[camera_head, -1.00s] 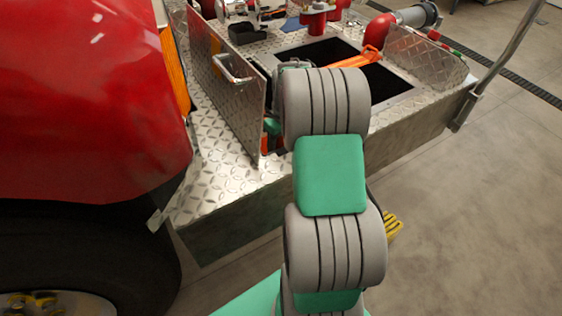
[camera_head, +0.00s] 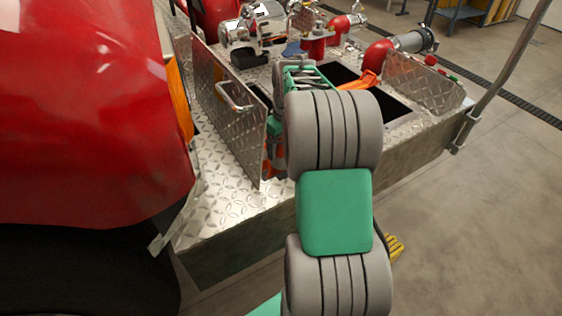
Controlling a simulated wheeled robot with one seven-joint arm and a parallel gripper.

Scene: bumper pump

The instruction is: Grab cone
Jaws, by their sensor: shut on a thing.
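My arm rises through the middle of the head view and hides its own end. A green and grey part of my arm (camera_head: 306,78) shows past the upper grey link, over the deck. My gripper's fingers are hidden, so its hold cannot be seen. An orange piece (camera_head: 368,80), perhaps the cone, shows just right of the upper link over the dark opening. It widens toward its right end, and its left part is hidden. Another small orange patch (camera_head: 267,169) shows low between the raised plate and my arm; I cannot tell what it is.
The upright diamond-plate panel (camera_head: 232,105) with a handle stands left of my arm. The red bodywork (camera_head: 95,100) fills the left side. Red pipe fittings (camera_head: 378,53) and a black tray (camera_head: 249,58) sit at the back. A metal pole (camera_head: 500,75) slants at right.

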